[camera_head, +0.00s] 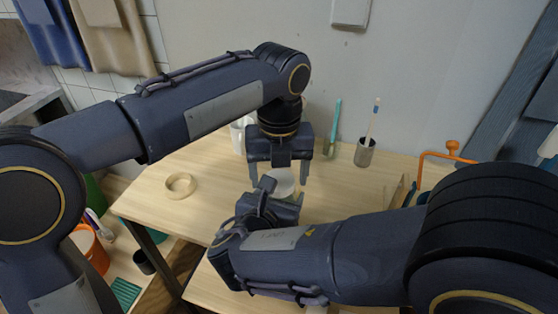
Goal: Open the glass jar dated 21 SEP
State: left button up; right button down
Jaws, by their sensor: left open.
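A pale round top (284,184) shows on the table between my two grippers. It may be a jar's lid, but its body is mostly hidden and no date label is readable. My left gripper (278,177) points down just over and behind this round top, with its fingers spread to either side. Contact cannot be made out. My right gripper (272,200) lies low in front of the round top. Its fingers are partly hidden by its own wrist, so their gap is unclear.
A tape-like ring (180,186) lies on the wooden table (160,211) at left. A white container (238,136) stands behind my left gripper. A grey cup (365,153) with a brush stands at the back. An orange clamp-like piece (447,156) is at right.

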pick_arm(q)
jog(key=shift+f, duration=0.15)
jog(key=c, duration=1)
jog(key=n, duration=0.3)
jog(key=shift+n, duration=0.3)
jog(key=o, duration=1.1)
